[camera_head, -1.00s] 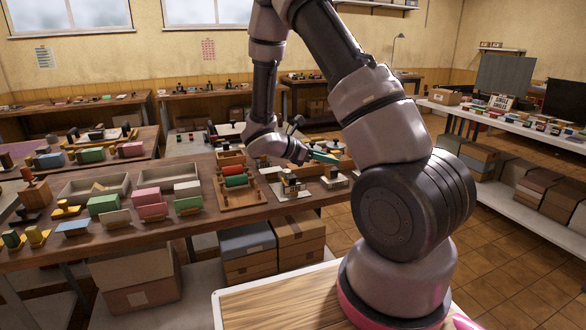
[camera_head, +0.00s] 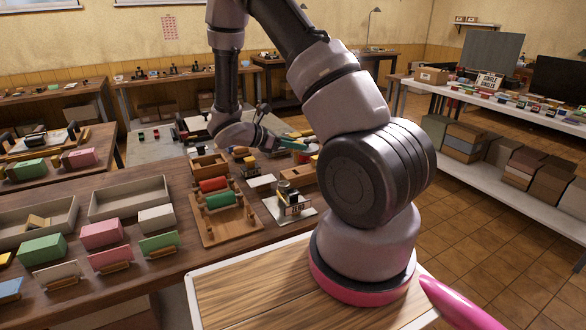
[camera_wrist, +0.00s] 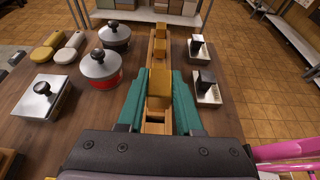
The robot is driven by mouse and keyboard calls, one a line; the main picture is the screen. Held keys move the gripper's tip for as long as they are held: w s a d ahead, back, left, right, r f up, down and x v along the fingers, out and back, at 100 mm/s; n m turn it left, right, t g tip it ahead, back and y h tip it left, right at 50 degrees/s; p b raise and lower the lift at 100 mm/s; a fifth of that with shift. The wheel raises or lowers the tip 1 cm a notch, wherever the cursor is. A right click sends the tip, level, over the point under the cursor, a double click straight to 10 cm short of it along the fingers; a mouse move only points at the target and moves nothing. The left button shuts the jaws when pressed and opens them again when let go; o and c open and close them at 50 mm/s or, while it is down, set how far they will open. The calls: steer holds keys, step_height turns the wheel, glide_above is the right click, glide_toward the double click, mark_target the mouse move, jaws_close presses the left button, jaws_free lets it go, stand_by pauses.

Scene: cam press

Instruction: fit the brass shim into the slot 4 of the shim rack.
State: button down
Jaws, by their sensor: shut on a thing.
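My gripper (camera_head: 295,143) reaches over the far side of the bench in the head view. In the wrist view my gripper (camera_wrist: 158,76) has its teal fingers on either side of a brass-coloured block, which I take as the brass shim (camera_wrist: 159,84). The jaws are shut on it. A narrow wooden rack (camera_wrist: 153,127) runs lengthwise below and beyond the fingers, with more brass-coloured pieces standing along it farther off. The held shim lines up with the rack; whether it touches or sits in a slot I cannot tell. Slot numbers are not readable.
In the wrist view, two round lidded pots (camera_wrist: 100,66) (camera_wrist: 114,36) stand left of the rack, with a metal plate with a black handle (camera_wrist: 44,97). Two small black-topped stands (camera_wrist: 207,88) (camera_wrist: 197,47) are close on the right. The bench edge lies just beyond them.

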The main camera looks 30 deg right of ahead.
mark_target(296, 163)
steer(key=shift+f, duration=3.35)
steer(key=shift+f, duration=0.15)
steer(key=c, duration=0.6)
jaws_free()
